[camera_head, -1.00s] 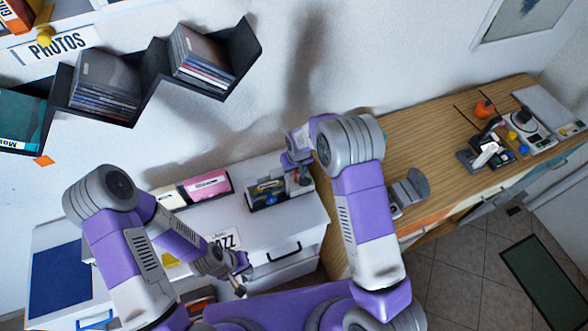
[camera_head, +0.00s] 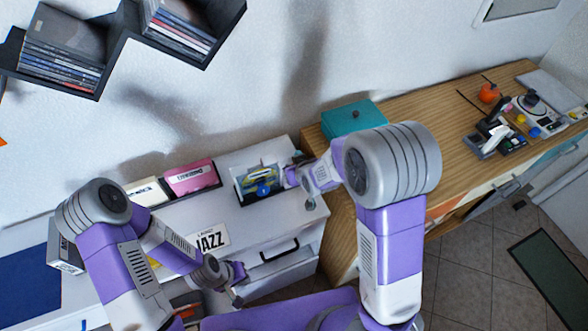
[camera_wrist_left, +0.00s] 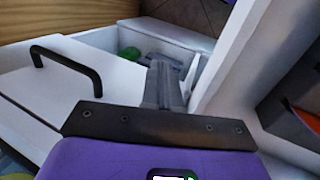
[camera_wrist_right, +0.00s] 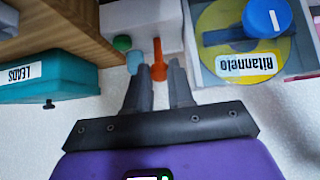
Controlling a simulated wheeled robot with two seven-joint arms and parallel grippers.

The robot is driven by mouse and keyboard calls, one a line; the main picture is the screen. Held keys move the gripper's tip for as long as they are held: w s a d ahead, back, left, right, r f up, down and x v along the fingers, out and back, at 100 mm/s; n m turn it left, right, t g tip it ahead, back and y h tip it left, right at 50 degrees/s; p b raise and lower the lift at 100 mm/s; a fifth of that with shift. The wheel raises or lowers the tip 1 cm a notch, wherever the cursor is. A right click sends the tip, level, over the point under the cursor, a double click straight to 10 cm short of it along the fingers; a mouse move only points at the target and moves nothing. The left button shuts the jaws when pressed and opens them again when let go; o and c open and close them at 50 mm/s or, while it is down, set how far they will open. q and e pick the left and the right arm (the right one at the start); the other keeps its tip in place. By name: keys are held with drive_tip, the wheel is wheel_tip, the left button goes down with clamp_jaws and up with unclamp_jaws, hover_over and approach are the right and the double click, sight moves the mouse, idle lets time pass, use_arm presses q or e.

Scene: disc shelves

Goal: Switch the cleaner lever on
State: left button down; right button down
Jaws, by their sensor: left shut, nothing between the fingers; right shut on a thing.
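The disc cleaner (camera_head: 246,198) stands on the white cabinet. A yellow-labelled disc (camera_head: 270,174) and a blue knob (camera_wrist_right: 266,18) are on it. In the right wrist view an orange lever (camera_wrist_right: 157,52) sticks out beside the disc, with a green button (camera_wrist_right: 122,43) and a teal button (camera_wrist_right: 134,61) near it. My right gripper (camera_head: 289,175) is at the cleaner's right side. In its wrist view its fingers (camera_wrist_right: 160,83) are shut on the lever's end. My left gripper (camera_head: 238,288) is shut and empty in front of the cabinet, over an open drawer (camera_wrist_left: 130,40).
A pink box (camera_head: 192,178) and a cream box (camera_head: 146,191) stand left of the cleaner. A teal box (camera_head: 352,118) is on the wooden counter (camera_head: 420,120) at right. A black handle (camera_head: 280,252) juts from the cabinet front. Black disc shelves (camera_head: 196,54) hang above left.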

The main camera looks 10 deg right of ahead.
drive_tip(key=shift+s, duration=0.1)
idle(0.3)
drive_tip(key=c, duration=1.3)
unclamp_jaws()
drive_tip(key=shift+o, duration=0.2)
drive_tip(key=p+v, duration=0.2)
drive_tip(key=v, duration=0.5)
drive_tip(key=shift+s, duration=0.25)
drive_tip(key=shift+d+r, duration=0.1)
